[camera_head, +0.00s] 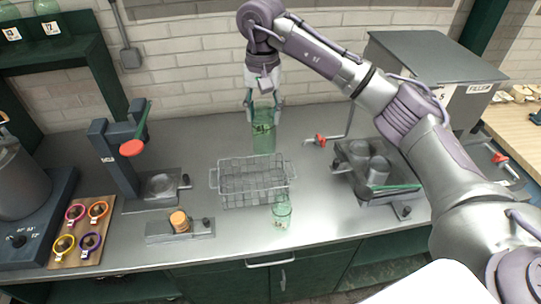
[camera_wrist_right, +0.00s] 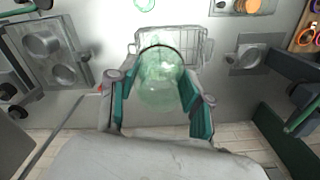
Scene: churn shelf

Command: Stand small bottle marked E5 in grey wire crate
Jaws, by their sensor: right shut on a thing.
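My right gripper (camera_head: 264,99) is shut on a green see-through bottle (camera_head: 264,133), which hangs upright below the fingers. Dark marks show on it, but I cannot read them. In the right wrist view the bottle (camera_wrist_right: 160,85) sits between the two teal finger pads. The grey wire crate (camera_head: 215,179) stands on the steel counter and looks empty. The held bottle appears above and behind the crate's back edge, apart from it. Another green see-through bottle (camera_head: 282,212) stands on the counter by the crate's front right corner; its marking is unreadable. My left gripper is out of view.
A dark press with a red knob (camera_head: 132,148) stands left of the crate. A small fixture with an orange-brown cork (camera_head: 180,221) is at front left. A metal fixture with two cups (camera_head: 378,170) stands to the right. Bare counter lies behind the crate.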

